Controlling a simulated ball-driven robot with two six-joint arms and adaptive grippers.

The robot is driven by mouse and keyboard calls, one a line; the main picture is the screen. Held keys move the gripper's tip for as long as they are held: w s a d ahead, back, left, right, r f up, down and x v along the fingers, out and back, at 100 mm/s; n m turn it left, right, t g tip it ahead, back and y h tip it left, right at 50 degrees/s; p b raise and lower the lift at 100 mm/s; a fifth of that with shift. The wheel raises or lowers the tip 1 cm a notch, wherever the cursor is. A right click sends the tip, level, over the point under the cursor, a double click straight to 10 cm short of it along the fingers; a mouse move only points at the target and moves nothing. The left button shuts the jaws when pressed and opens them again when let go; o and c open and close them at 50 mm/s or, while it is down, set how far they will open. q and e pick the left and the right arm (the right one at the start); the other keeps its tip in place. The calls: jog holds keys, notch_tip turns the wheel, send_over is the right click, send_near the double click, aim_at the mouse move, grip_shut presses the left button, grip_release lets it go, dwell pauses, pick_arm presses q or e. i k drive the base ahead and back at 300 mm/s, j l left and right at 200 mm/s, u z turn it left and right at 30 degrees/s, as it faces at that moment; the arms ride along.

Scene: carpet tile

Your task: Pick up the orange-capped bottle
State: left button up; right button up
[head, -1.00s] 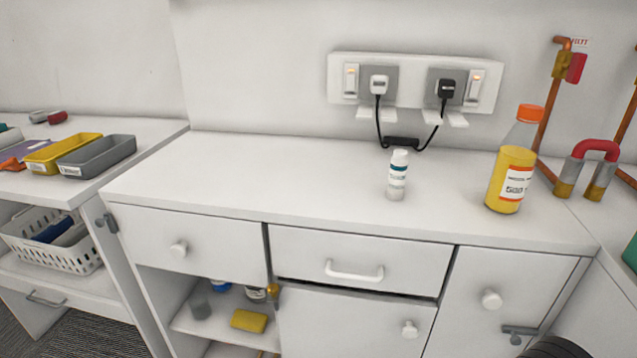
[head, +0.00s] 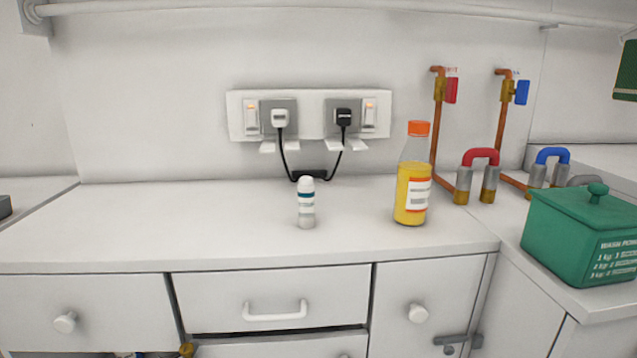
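The orange-capped bottle (head: 412,190) stands upright on the white counter (head: 200,225), right of the middle in the head view. It is clear with yellow contents and a white label, and its cap is orange. Neither of my grippers shows in the head view, so I cannot see whether they are open or shut.
A small white bottle (head: 306,204) stands left of the orange-capped one. Black cables hang from a wall socket panel (head: 308,115) behind. Copper pipes and red-handled (head: 480,157) and blue-handled fittings (head: 551,157) are to the right. A green lidded box (head: 580,240) sits front right.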

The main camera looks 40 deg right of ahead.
aim_at(415, 169)
jog(key=z, duration=1.65)
